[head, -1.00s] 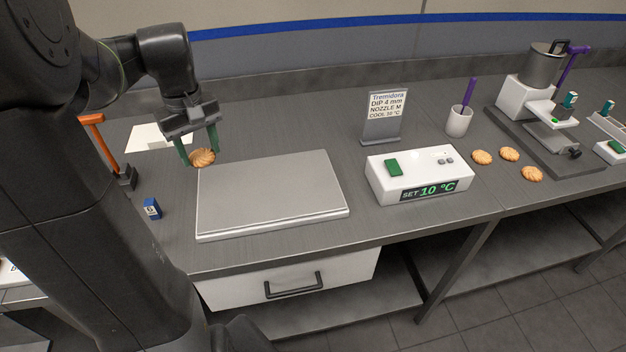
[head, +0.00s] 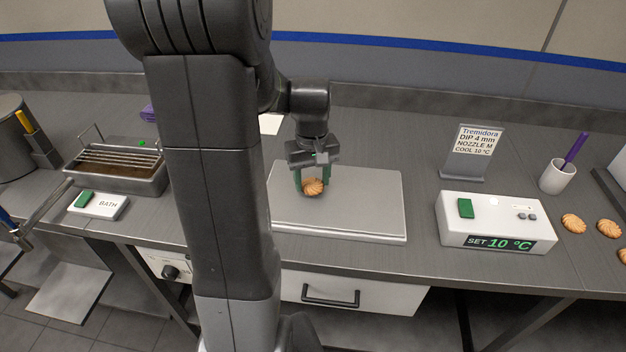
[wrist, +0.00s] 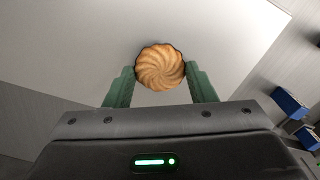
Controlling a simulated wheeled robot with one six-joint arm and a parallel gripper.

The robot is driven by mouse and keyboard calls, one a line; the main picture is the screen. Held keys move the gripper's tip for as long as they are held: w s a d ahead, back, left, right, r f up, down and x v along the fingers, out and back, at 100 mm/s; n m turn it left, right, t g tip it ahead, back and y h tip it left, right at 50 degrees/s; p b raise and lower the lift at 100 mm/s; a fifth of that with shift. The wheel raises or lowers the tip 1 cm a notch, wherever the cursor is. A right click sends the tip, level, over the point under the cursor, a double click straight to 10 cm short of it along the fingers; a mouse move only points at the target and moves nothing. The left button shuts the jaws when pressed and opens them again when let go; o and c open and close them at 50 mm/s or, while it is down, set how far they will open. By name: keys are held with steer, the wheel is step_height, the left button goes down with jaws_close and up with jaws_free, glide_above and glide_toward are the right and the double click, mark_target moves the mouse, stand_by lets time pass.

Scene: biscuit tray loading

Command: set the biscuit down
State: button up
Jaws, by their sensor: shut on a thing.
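A round, golden biscuit with a swirled top (head: 313,187) is between the green fingers of my gripper (head: 312,182) in the head view. In the wrist view the biscuit (wrist: 160,67) shows whole, with one finger on either side of it, and my gripper (wrist: 160,85) is shut on it. The biscuit is over the left half of a flat, pale grey plate (head: 370,200) on the bench. I cannot tell whether the biscuit touches the plate or hangs just above it.
A white cooler box (head: 495,222) reading "SET 10 °C" stands right of the plate, with a sign (head: 472,152) behind it. Several biscuits (head: 573,223) lie further right. A bath (head: 115,168) is at the left. Blue blocks (wrist: 290,103) show in the wrist view. The plate's right half is bare.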

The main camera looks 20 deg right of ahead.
mark_target(312, 183)
steer(key=shift+f, duration=0.4)
steer(key=shift+f, duration=0.15)
steer(key=o, duration=0.7)
steer(key=shift+c, duration=0.2)
step_height(312, 183, up, 12)
steer(key=shift+r, duration=0.2)
